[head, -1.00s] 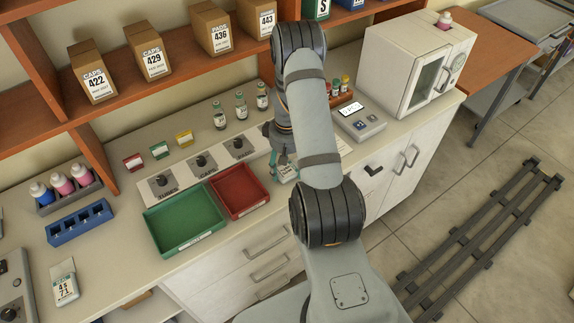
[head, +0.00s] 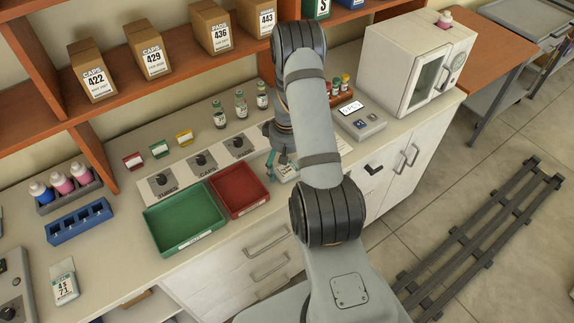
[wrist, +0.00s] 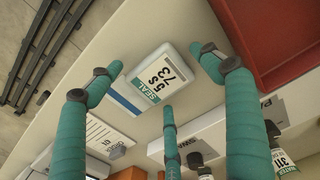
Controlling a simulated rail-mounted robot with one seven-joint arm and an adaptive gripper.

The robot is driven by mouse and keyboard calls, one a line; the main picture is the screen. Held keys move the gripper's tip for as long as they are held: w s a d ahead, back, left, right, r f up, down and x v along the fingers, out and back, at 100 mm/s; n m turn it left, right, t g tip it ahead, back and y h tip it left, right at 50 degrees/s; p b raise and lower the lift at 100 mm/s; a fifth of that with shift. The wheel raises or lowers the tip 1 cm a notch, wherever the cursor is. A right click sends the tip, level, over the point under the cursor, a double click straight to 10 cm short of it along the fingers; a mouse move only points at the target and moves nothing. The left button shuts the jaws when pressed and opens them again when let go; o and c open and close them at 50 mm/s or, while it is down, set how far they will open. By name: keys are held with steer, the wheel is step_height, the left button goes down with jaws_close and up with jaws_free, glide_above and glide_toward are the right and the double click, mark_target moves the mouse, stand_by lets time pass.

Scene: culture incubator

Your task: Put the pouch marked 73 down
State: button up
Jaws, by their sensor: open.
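The pouch marked 73 (wrist: 158,78) is white with a green SEAL band and a blue edge. It lies on the pale counter with its label facing my wrist camera. It also shows in the head view (head: 289,174), partly hidden by my gripper, to the right of the red tray. My gripper (wrist: 155,66) is open, its teal fingers spread around the pouch with gaps between them and it. In the head view my gripper (head: 279,158) is just above and behind the pouch.
A red tray (head: 262,205) and a green tray (head: 218,246) stand to the left. Behind are labelled knob panels (head: 202,165) and several vials (head: 241,104). A small display device (head: 360,121) and a white incubator (head: 395,75) stand to the right. The counter's front edge is close.

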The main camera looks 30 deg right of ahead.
mark_target(287, 170)
step_height(287, 170, up, 12)
steer(key=b, duration=0.2)
steer(key=shift+r, duration=0.2)
steer(key=shift+f, duration=0.1)
step_height(287, 170, down, 12)
steer(key=shift+f+p, duration=0.1)
steer(key=shift+p, duration=1.05)
steer(key=shift+r+b, duration=0.65)
steer(key=shift+r, duration=1.25)
steer(key=shift+f, duration=0.1)
